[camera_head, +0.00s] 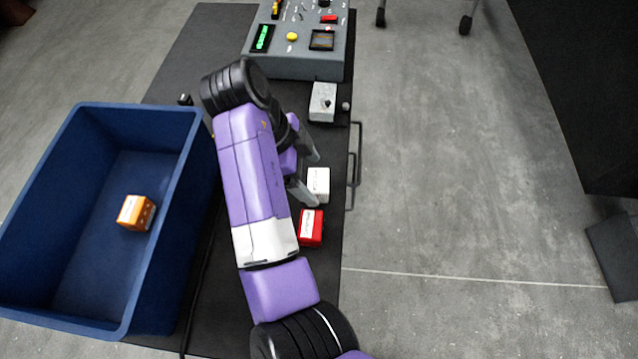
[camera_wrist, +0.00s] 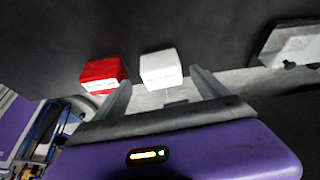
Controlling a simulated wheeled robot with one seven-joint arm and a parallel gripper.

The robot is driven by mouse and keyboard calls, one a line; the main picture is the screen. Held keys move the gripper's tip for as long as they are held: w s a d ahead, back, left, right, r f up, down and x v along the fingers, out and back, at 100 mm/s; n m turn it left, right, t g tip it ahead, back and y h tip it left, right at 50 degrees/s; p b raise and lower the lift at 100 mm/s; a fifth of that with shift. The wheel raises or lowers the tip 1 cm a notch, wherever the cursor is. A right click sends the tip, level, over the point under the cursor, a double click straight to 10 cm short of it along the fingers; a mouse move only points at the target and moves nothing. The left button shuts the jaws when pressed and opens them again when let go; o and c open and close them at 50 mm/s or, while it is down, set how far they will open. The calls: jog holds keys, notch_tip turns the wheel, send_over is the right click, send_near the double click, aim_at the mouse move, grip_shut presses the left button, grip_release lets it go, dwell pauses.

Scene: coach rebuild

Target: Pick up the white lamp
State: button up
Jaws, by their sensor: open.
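The white lamp (camera_head: 319,181) is a small white box with faint lettering, on the dark bench top near its right edge. In the wrist view the white lamp (camera_wrist: 161,69) lies just beyond the fingertips, about midway between them. My gripper (camera_head: 307,172) is open, with one finger near the lamp's left side and the other farther up the picture. In the wrist view my gripper (camera_wrist: 163,86) shows nothing held between its fingers. My arm hides part of the bench to the left of the lamp.
A red box (camera_head: 311,226) sits close to the lamp, and the red box (camera_wrist: 102,75) is near the left finger. A grey metal block (camera_head: 322,103) and a control panel (camera_head: 296,62) stand farther back. A blue bin (camera_head: 70,318) holding an orange box (camera_head: 136,212) is at left.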

aim_at(316, 180)
jog(key=shift+p+x, duration=0.55)
jog(key=shift+x, duration=1.65)
jog(key=shift+w, duration=0.15)
jog(key=c, duration=1.6)
jog(key=shift+o, duration=0.2)
